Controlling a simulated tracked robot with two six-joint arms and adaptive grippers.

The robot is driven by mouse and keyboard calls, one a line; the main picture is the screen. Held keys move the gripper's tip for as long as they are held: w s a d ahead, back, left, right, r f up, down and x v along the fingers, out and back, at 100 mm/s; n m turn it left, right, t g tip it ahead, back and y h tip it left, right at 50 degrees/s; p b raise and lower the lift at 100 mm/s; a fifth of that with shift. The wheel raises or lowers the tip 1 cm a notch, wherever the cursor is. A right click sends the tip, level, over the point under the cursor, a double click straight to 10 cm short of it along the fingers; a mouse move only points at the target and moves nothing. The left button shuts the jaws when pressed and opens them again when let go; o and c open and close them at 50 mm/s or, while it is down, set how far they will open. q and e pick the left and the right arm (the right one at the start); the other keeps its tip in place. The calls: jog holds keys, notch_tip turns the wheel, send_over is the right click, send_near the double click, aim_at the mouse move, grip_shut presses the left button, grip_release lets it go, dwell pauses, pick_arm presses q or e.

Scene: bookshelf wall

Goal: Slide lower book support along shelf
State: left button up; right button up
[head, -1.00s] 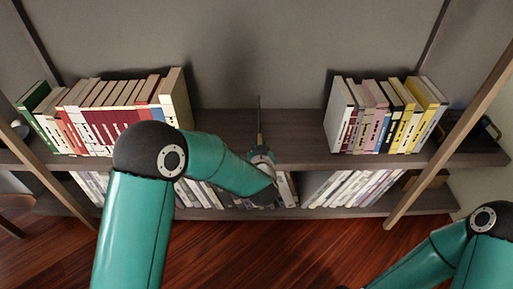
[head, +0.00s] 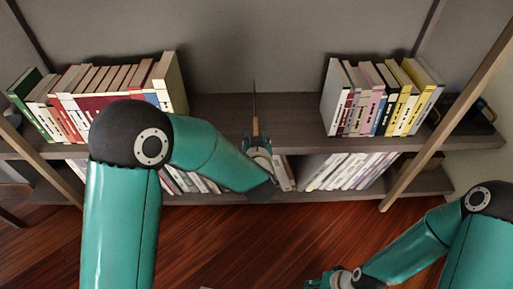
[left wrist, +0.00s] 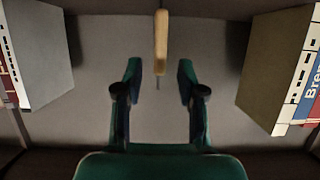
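The book support (head: 256,127) stands upright on the shelf in the gap between two groups of books. My left gripper (head: 258,145) is at the shelf front, right by the support's near end. In the left wrist view the wooden edge of the support (left wrist: 161,42) lies centred ahead of the gap between the open fingers (left wrist: 159,78), with space on both sides. My right gripper (head: 325,280) is only partly in view at the bottom, low and away from the shelf.
Books stand left (head: 115,95) and right (head: 380,97) of the gap on the same shelf (head: 215,112). More books (head: 345,171) fill the shelf below. A slanted wooden post (head: 425,155) crosses in front at the right. The shelf is bare on both sides of the support.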

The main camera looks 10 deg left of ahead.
pick_arm(q)
jog(key=v, duration=0.7)
jog(key=shift+s, duration=0.15)
jog(key=s+a+f+g, duration=0.2)
jog(key=a+f, duration=0.4)
jog(key=f, duration=0.3)
jog(key=s+a+f+g, duration=0.3)
jog(key=a+f, duration=0.3)
jog(key=f, duration=0.4)
jog(key=s+d+f+m+g+h, duration=0.1)
jog(key=s+d+f+g+h, duration=0.35)
jog(key=s, duration=0.45)
jog(key=s+d+f+g+h, duration=0.3)
jog(key=s+d+f, duration=0.2)
jog(key=s, duration=0.4)
notch_tip(320, 180, up, 33)
jog(key=p, duration=3.3)
